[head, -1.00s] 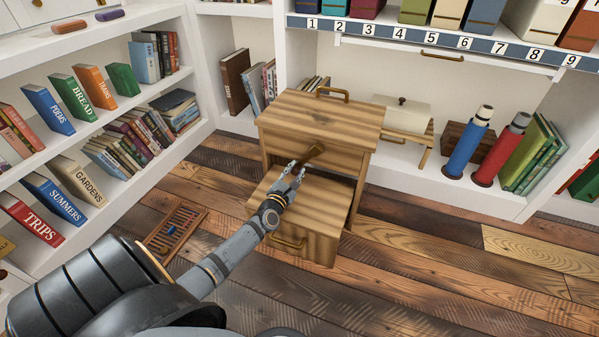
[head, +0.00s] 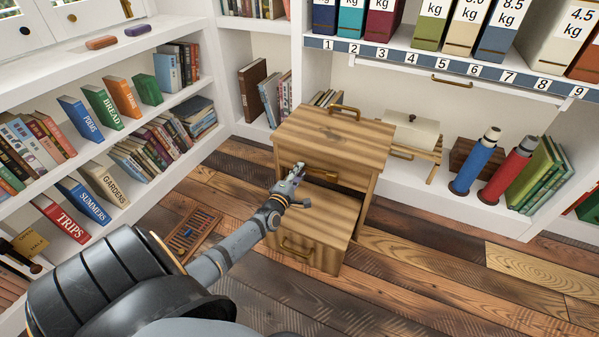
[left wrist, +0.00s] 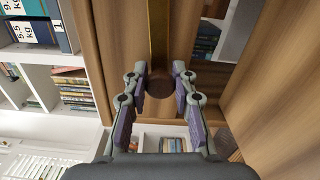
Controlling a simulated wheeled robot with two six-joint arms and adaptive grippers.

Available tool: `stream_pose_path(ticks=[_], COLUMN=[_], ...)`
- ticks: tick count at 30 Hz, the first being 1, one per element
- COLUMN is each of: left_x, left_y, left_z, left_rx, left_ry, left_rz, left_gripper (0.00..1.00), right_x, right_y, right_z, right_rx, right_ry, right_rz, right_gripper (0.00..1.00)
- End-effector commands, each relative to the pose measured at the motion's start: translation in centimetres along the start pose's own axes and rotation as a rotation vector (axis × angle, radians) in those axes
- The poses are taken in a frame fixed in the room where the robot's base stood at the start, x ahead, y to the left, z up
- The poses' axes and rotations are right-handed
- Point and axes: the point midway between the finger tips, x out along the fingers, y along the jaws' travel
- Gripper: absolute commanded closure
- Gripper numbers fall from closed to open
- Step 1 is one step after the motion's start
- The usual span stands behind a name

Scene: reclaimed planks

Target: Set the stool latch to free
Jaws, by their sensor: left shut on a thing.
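The wooden step stool (head: 336,137) stands on the plank floor in the middle of the head view, with a lower step (head: 318,215) in front. Its latch is a brass bar (left wrist: 158,30) with a dark round grip (left wrist: 160,82), seen in the left wrist view. My left gripper (head: 297,170) is at the stool's front, just below the top. It is shut on the latch grip, which lies between its fingertips (left wrist: 160,75). My right gripper is not in view.
A brass handle (head: 344,108) sits on the stool's top, another (head: 297,249) on the lower step. White bookshelves stand left and behind. A wooden slatted item (head: 193,235) lies on the floor left of the stool. Floor to the right is clear.

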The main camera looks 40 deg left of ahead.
Motion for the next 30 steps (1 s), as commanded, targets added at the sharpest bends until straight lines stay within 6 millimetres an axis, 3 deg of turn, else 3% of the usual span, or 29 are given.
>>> stream_pose_path(ticks=[7,25,26,30], left_x=[-0.05,-0.05,-0.05,-0.03], left_y=[0.72,0.82,0.82,0.85], left_z=[0.07,0.1,0.1,0.09], left_rx=[0.095,0.133,0.133,0.132], left_ry=[0.0,0.0,0.0,0.0], left_rz=[-0.001,-0.001,-0.001,0.0], left_gripper=[1.0,1.0,0.72,0.53], right_x=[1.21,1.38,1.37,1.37], right_y=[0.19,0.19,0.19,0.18], right_z=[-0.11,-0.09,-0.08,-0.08], right_rx=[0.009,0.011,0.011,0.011], right_ry=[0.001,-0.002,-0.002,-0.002], right_rz=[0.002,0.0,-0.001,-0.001], right_gripper=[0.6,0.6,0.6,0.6])
